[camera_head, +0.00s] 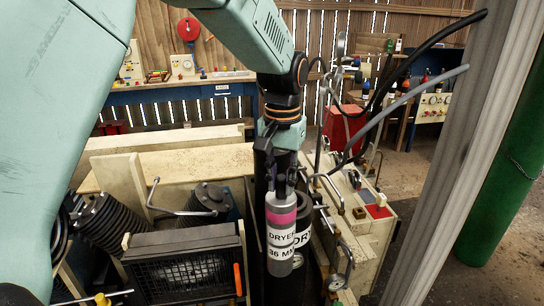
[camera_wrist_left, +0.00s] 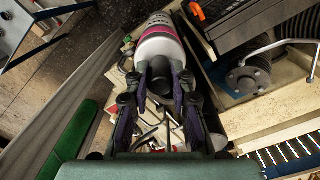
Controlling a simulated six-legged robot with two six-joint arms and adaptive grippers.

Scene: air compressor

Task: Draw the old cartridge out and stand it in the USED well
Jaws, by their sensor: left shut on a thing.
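My left gripper (camera_head: 283,178) is shut on the top of a white cartridge (camera_head: 281,243) with a pink band and a label reading DRYER 36 MM. The cartridge hangs roughly upright, grey end down, in front of the compressor. In the left wrist view, the gripper's fingers (camera_wrist_left: 160,78) close on the near end of the cartridge (camera_wrist_left: 160,45). A second, dark-topped cylinder (camera_head: 303,207) with a label starting DRY stands just behind and to the right, partly hidden by the held one. I cannot make out a USED well. My right gripper is not in view.
A cream panel (camera_head: 375,225) with a red part, pipes and gauges (camera_head: 337,282) stand close on the right. A grey post (camera_head: 470,150) and a green cylinder (camera_head: 515,170) are further right.

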